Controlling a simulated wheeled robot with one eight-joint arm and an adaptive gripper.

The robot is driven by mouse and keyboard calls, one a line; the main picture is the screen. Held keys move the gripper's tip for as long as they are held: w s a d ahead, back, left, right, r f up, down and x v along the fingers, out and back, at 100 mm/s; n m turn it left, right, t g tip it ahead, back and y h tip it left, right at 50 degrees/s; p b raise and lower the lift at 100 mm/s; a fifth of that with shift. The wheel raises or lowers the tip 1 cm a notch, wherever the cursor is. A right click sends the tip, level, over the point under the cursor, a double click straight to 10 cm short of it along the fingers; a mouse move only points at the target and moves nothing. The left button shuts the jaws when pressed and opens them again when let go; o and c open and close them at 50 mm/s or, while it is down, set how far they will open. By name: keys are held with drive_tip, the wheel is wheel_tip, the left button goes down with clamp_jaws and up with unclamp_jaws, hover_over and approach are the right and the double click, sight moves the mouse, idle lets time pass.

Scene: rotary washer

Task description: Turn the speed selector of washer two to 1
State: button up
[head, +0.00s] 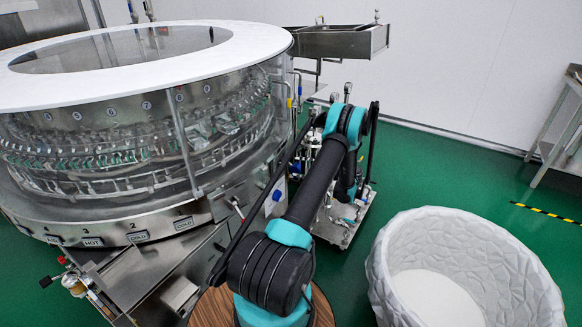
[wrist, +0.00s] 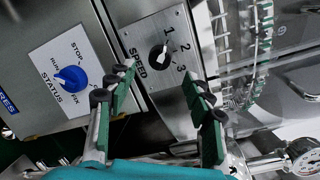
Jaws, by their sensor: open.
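The speed selector (wrist: 160,57) is a small round black knob on a metal plate (wrist: 143,30) marked SPEED, 1, 2 and 3 in the wrist view. A light mark on the knob seems to point toward the 1 and 2 side; the exact number is hard to tell. My gripper (wrist: 161,82) is open, its green-padded fingers apart, with the knob showing in the gap beyond the fingertips. Nothing is between the fingers. In the head view my arm hides the selector, and I cannot make out my gripper. The rotary washer (head: 160,65) stands at left.
A blue status knob (wrist: 70,78) on a white plate sits left of the selector. A pressure gauge (wrist: 307,163) is at lower right. In the head view, a white textured bin (head: 500,265) stands at right, a metal table (head: 560,135) behind it.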

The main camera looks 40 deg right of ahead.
drive_tip(key=v, duration=0.6)
drive_tip(key=shift+d, duration=0.1)
idle(0.4)
